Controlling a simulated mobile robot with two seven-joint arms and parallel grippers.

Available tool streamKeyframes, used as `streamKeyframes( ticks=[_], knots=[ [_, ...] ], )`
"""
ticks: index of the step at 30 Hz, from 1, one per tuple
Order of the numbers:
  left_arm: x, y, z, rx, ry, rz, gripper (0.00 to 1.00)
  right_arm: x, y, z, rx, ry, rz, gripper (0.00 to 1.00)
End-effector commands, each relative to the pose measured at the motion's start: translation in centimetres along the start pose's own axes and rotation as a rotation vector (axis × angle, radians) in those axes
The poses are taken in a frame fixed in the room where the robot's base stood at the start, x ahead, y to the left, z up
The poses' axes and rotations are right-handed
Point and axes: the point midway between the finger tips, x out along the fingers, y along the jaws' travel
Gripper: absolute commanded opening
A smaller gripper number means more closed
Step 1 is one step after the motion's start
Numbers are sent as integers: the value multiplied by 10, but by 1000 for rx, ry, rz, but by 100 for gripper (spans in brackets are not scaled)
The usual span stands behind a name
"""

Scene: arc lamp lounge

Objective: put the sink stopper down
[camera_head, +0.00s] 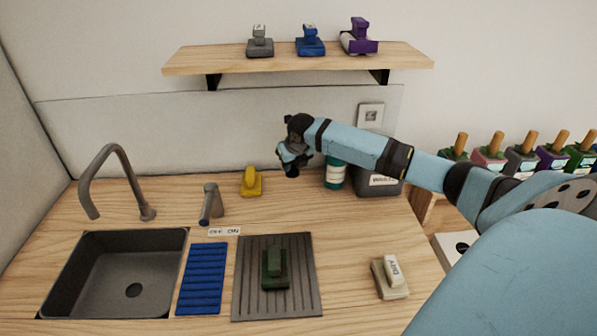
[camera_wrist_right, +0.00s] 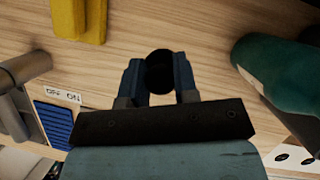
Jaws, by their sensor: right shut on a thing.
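My right gripper (camera_head: 291,164) is above the back of the wooden counter (camera_head: 370,225), between a yellow handled block and a green bottle. In the right wrist view its two fingers (camera_wrist_right: 158,82) are shut on a round black thing, which looks like the sink stopper (camera_wrist_right: 159,58). The stopper sits between the fingertips, over bare wood; its height above the wood is hard to judge. My left gripper is not in view.
The yellow block (camera_head: 251,182), grey lever post (camera_head: 210,203) and green bottle (camera_head: 335,173) stand nearby. A blue ribbed mat (camera_head: 203,278) and grey ribbed mat (camera_head: 305,285) with a green block (camera_head: 274,268) lie in front. A pale block (camera_head: 391,277) sits right. Wood between is clear.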

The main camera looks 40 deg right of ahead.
Motion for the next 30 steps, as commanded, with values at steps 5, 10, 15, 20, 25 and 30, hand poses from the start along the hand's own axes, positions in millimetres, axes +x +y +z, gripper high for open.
streamKeyframes(
  ticks=[5, 10, 15, 20, 25, 30],
  knots=[
    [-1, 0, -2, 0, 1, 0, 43, 28, 0, -12, 1, 2, 0, 4],
    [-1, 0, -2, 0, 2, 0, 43, 44, 1, -20, 1, 4, 0, 4],
    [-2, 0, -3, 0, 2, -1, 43, 64, 1, -28, 2, 3, 1, 4],
    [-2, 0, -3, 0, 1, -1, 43, 65, 1, -28, 1, 1, 0, 4],
    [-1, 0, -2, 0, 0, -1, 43, 67, 1, -28, 1, 1, 0, 4],
    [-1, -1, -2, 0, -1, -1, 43, 66, 1, -28, 1, 1, 0, 53]
  ],
)
